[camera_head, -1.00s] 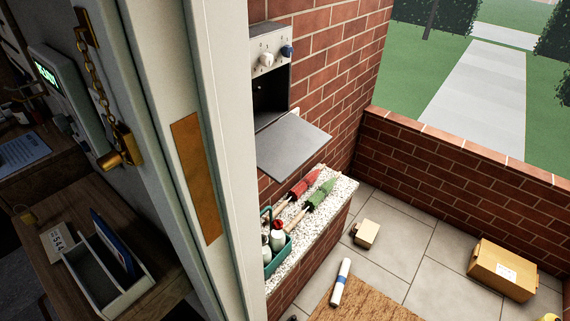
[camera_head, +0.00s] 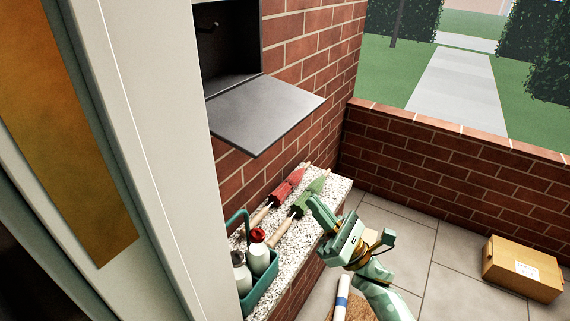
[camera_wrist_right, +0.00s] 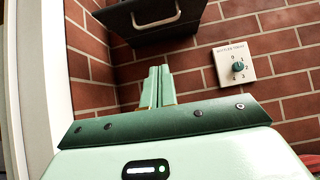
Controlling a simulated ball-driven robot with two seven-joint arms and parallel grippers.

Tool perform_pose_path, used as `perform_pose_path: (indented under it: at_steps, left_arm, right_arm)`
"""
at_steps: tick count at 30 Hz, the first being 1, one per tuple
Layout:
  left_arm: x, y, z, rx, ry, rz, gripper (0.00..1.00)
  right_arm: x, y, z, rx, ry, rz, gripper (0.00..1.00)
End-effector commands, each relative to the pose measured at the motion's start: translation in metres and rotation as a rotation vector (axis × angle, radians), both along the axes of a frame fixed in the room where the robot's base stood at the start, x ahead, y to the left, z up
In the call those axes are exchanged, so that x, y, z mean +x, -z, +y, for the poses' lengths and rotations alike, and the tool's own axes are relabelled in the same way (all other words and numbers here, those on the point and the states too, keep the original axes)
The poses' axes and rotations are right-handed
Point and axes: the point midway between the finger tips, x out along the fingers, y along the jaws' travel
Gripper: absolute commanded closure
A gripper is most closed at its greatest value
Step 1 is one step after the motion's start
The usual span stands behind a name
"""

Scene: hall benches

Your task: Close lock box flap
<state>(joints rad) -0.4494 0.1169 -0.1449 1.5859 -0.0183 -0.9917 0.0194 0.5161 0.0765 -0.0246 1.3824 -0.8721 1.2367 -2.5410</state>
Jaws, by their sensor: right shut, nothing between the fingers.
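The lock box (camera_head: 232,45) is a dark, open-fronted metal box on the brick wall in the head view; its top is cut off. Its grey flap (camera_head: 265,110) is open and sticks out nearly level from the lower edge of the opening. My right gripper (camera_head: 315,204) is below and to the right of the flap, apart from it, with its jaws shut and empty. In the right wrist view its closed fingers (camera_wrist_right: 156,82) point toward the wall, below a dark panel with a pale bar handle (camera_wrist_right: 156,18), probably the flap's underside. My left gripper is not in view.
A white door frame (camera_head: 165,130) stands close at left. A dial plate (camera_wrist_right: 236,65) is on the wall. A cardboard box (camera_head: 522,268) lies on the floor.

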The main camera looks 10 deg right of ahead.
Motion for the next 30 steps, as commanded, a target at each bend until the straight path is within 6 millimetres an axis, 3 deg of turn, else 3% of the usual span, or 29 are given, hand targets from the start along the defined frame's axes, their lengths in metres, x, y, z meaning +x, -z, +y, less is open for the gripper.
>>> perform_pose_path:
  at_steps: [5,17,22,30]
  left_arm:
    - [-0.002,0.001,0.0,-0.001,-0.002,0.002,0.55]
    - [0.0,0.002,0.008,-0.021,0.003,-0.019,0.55]
    - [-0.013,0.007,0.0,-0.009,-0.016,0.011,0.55]
    - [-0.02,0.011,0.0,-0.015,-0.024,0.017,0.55]
  right_arm:
    - [0.011,-0.014,0.01,-0.004,0.007,-0.007,1.0]
    - [0.054,-0.069,0.053,-0.002,0.004,-0.002,1.0]
    - [0.054,-0.094,0.052,-0.003,0.005,-0.003,1.0]
    - [0.054,-0.104,0.052,-0.001,0.004,0.002,1.0]
